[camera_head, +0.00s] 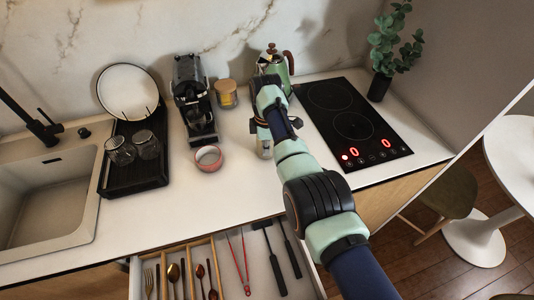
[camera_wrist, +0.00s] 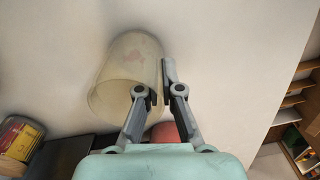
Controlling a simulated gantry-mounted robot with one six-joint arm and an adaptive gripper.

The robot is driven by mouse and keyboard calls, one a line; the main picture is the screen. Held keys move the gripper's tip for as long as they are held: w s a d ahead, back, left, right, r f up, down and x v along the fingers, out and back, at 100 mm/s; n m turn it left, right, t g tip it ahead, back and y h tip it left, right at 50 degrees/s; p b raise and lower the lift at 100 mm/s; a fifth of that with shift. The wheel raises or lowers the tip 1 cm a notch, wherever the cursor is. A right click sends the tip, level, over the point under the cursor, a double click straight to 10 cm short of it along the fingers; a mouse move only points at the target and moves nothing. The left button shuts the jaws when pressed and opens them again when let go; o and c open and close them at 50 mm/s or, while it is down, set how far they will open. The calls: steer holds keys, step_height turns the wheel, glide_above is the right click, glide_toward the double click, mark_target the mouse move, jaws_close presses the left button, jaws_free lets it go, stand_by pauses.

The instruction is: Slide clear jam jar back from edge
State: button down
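The clear jam jar (camera_wrist: 120,62) is large in the wrist view, see-through, its round open end toward the lower left. In the head view a clear glass shape (camera_head: 264,149) shows low at the end of my arm, mostly covered. My gripper (camera_wrist: 158,82) is at the jar's right side. Its left finger overlaps the jar's outline near the rim, and its right finger lies along the outer right edge. The fingers are close together with a narrow gap. I cannot tell whether they pinch the jar wall. The counter's front edge (camera_head: 235,223) is in front.
A pink bowl (camera_head: 208,158) stands left of my gripper. The cooktop (camera_head: 352,121) is to the right. An open utensil drawer (camera_head: 225,268) lies below the edge.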

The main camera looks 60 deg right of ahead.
steer(key=c, duration=1.2)
jaws_free()
steer(key=shift+c, duration=0.2)
step_height(320, 180, up, 12)
steer(key=shift+w+d, duration=0.1)
